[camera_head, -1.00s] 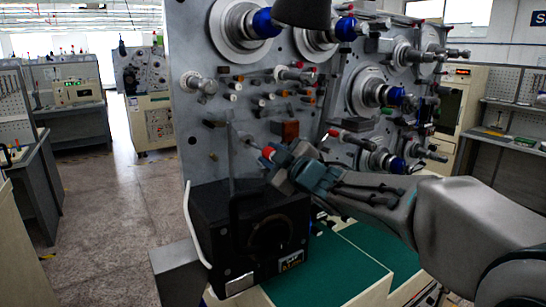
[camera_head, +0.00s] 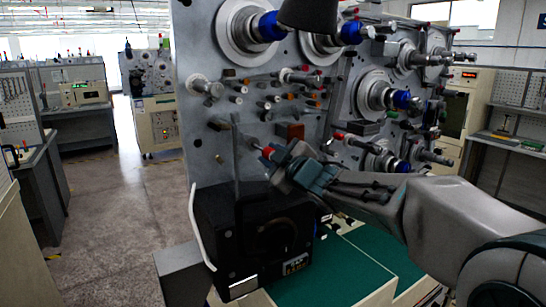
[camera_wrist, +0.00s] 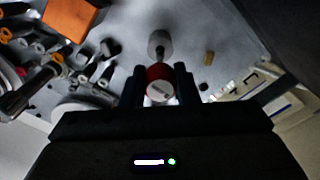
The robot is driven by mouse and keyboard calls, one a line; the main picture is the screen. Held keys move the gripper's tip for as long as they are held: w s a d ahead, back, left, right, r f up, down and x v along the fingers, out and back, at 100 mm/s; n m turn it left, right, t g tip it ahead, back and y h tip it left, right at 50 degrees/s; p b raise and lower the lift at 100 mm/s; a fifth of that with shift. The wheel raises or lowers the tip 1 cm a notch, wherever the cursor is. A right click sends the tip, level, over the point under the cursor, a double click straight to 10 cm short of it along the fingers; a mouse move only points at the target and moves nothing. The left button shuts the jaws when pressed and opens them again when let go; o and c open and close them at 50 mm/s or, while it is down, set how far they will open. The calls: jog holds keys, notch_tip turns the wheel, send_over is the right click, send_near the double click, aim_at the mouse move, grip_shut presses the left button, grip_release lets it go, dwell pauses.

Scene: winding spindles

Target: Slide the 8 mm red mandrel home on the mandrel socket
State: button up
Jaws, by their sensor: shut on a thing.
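The red mandrel (camera_wrist: 159,75) is between the two dark fingers of my gripper (camera_wrist: 160,88) in the wrist view, its pale round end facing the camera. Beyond it, a short dark shaft leads to a pale grey round part (camera_wrist: 160,42) on the panel, in line with it; this looks like the mandrel socket. Whether mandrel and socket touch cannot be told. In the head view the red mandrel (camera_head: 268,152) shows at the tip of my gripper (camera_head: 279,158), close to the panel's face. The socket is hard to make out there.
A black box (camera_head: 230,235) with an upright handle stands below and left. A green work surface (camera_head: 335,270) lies underneath. Other benches stand farther off.

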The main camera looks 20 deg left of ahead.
jog(key=shift+x, duration=1.15)
jog(key=o, duration=1)
jog(key=shift+o, duration=0.2)
jog(key=b+v, duration=0.2)
jog(key=v, duration=1.2)
